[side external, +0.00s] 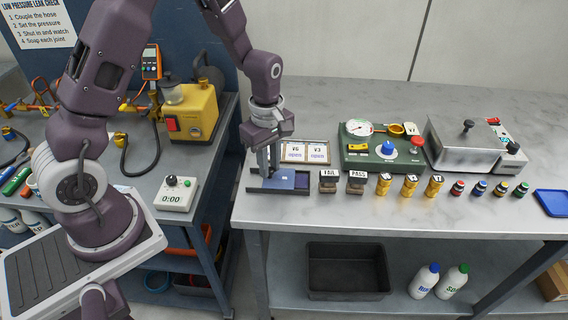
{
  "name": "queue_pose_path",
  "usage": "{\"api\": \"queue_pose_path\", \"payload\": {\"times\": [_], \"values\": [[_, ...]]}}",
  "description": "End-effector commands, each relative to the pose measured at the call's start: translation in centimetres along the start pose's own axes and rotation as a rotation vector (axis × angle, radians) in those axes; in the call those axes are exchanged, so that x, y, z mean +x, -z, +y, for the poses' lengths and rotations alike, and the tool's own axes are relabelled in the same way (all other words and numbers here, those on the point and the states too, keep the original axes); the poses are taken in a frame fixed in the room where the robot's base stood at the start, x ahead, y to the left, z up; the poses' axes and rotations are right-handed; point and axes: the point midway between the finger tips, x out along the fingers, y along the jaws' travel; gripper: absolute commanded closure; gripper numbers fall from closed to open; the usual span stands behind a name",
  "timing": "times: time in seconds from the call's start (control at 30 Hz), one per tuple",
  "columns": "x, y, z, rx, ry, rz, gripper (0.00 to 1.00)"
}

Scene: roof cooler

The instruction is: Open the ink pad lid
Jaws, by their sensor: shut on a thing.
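The ink pad (304,180) lies in a dark tray (279,191) at the left end of the grey bench. Its blue lid (280,178) lies nearly flat over the left part of the pad. A darker strip of the pad shows at the right. My gripper (266,172) points down at the left part of the lid. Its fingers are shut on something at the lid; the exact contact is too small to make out.
FAIL and PASS stamps (328,182) stand just right of the pad, with several brass weights or fittings (384,184) beyond them. A blue tray (552,202) lies far right.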

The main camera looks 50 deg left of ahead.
Motion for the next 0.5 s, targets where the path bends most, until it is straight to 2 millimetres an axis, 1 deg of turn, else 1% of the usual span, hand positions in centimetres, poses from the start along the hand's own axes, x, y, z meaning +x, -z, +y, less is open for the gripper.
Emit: {"api": "queue_pose_path", "payload": {"times": [0.03,0.1,0.2,0.5], "values": [[-0.1,0.8,-0.7,-0.005,-0.002,0.0,1.0],[-0.1,1.6,-1.4,-0.004,-0.004,0.001,1.0],[-0.1,2.3,-2.1,-0.002,-0.004,0.001,1.0],[-0.1,2.4,-2.3,0.001,-0.004,0.002,1.0]]}}
